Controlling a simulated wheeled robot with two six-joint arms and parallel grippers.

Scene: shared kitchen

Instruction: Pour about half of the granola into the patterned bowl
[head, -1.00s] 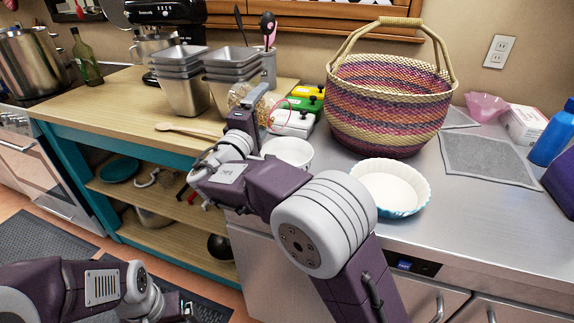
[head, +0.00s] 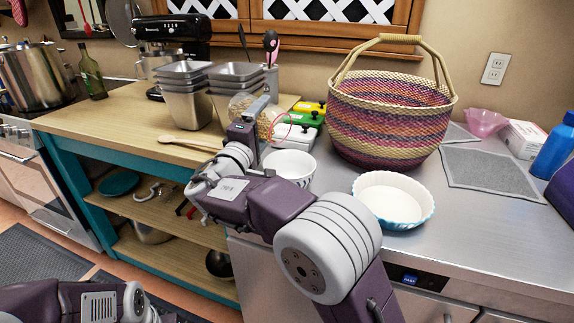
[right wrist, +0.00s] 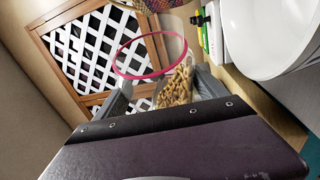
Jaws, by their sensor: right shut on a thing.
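My right gripper (right wrist: 160,98) is shut on a clear container with a pink rim (right wrist: 118,68). The granola (right wrist: 177,88) lies inside it, and the container is tilted. In the head view, its rim (head: 289,122) leans right, above and behind the white bowl (head: 290,172) with faint markings, which appears to be the patterned bowl. The arm partly covers this bowl, and its inside looks empty where visible. A white bowl also shows large in the right wrist view (right wrist: 268,40). My left arm is at the lower left; its fingers are cut off by the frame.
A fluted white and blue dish (head: 393,202) stands right of the bowl. A large woven basket (head: 388,125) is behind it. White, green and yellow lidded boxes (head: 300,120) and stacked metal tins (head: 185,95) stand behind the gripper. A wooden spoon (head: 188,142) lies left.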

